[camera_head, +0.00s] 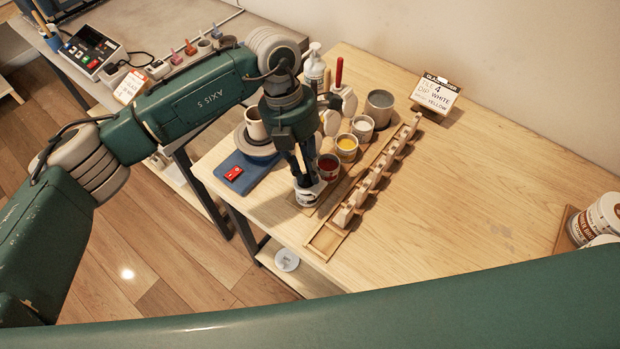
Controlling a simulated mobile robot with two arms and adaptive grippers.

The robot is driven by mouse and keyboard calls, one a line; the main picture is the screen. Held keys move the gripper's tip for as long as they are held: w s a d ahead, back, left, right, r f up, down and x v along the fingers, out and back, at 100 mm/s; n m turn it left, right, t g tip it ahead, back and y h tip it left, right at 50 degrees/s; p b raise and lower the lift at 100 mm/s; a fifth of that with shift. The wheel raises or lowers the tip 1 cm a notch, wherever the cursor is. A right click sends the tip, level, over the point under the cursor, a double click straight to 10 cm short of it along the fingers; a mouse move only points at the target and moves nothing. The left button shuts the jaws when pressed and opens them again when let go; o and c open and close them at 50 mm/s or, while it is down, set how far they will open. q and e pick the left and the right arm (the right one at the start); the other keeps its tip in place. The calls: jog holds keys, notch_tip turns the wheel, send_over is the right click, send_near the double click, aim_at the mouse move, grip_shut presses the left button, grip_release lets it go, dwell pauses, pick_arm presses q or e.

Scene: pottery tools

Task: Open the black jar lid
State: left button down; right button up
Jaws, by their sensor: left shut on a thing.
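The black jar (308,197) stands near the front left edge of the wooden table, at the near end of a row of glaze jars. It has a pale label with dark print. My left gripper (305,180) points down over it, with its fingers shut at the jar's top. The fingers hide most of the lid, so I cannot tell whether it sits flat on the jar. My right gripper is out of view.
Open red (328,167), yellow (346,147) and white (362,127) jars stand behind it. A wooden rack (349,207) lies close on the right. A blue mat (246,172) lies left. Lidded tubs (596,220) stand far right.

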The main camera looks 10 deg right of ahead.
pick_arm(q)
jog(key=g+h+b, duration=0.1)
jog(key=w+a+b, duration=0.1)
jog(key=b, duration=0.1)
jog(key=g+h+b, duration=0.1)
jog(key=b, duration=0.1)
jog(key=shift+w+a+r+g+h, duration=0.2)
jog(key=shift+w+g+h, duration=0.1)
jog(key=shift+w+a+r, duration=0.1)
jog(key=shift+r, duration=0.05)
jog(key=shift+b, duration=0.3)
jog(key=shift+r, duration=0.1)
jog(key=c, duration=1.7)
grip_release()
jog(key=shift+o, duration=0.2)
jog(key=shift+a, duration=0.1)
jog(key=v, duration=1.2)
jog(key=shift+w+f, duration=0.2)
